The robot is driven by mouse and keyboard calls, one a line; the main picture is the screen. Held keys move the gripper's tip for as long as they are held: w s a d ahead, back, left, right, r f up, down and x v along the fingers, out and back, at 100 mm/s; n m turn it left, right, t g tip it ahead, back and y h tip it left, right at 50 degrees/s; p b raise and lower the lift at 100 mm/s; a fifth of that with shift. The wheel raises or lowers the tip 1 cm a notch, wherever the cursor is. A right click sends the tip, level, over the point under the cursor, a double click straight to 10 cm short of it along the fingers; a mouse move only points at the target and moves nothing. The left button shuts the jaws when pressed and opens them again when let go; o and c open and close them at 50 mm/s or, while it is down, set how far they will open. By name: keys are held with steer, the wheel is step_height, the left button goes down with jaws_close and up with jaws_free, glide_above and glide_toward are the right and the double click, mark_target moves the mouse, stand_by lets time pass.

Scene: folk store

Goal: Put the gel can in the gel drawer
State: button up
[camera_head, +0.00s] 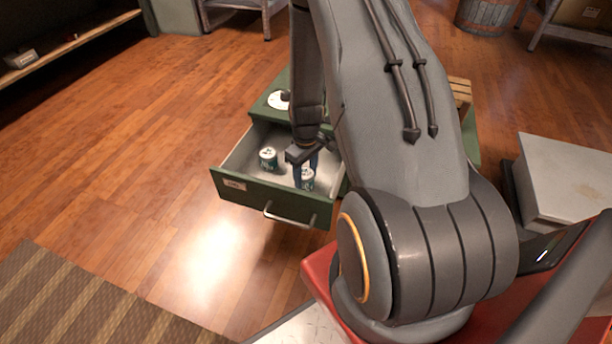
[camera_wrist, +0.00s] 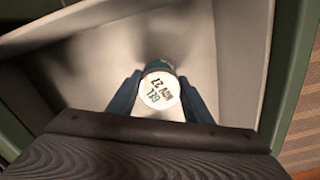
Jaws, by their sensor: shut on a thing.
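The gel can (camera_wrist: 158,90) is green with a white lid that reads "GEL" and a date, and my gripper (camera_wrist: 160,95) is shut on it. In the head view the held can (camera_head: 307,180) is inside the open green drawer (camera_head: 243,190), on its right side. My gripper (camera_head: 303,165) reaches down into the drawer from above. Whether the held can touches the drawer floor, I cannot tell.
The green cabinet (camera_head: 262,105) stands behind the drawer, with a round white thing (camera_head: 279,99) on top. A metal handle (camera_head: 290,215) is on the drawer front. A grey box (camera_head: 565,180) is at the right.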

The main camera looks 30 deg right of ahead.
mark_target(306, 173)
steer(key=shift+f, duration=0.15)
steer(key=o, duration=1.1)
step_height(306, 173, up, 12)
steer(key=p, duration=0.4)
steer(key=a+r, duration=0.8)
steer(key=a, duration=0.2)
steer(key=s+a+r+n, duration=0.1)
steer(key=s+a+r, duration=0.4)
steer(key=a+r, duration=0.6)
steer(key=shift+n+y, duration=0.3)
steer(key=shift+n, duration=0.5)
steer(key=s+a+r, duration=0.2)
steer(key=s+a, duration=0.2)
steer(key=s, duration=0.1)
steer(key=s+a+r, duration=0.2)
steer(key=s+a, duration=0.2)
steer(key=s, duration=0.2)
steer(key=s+a+r, duration=0.2)
steer(key=s+a, duration=0.2)
steer(key=s, duration=0.2)
steer(key=shift+a+r, duration=0.1)
steer(key=shift+a, duration=0.25)
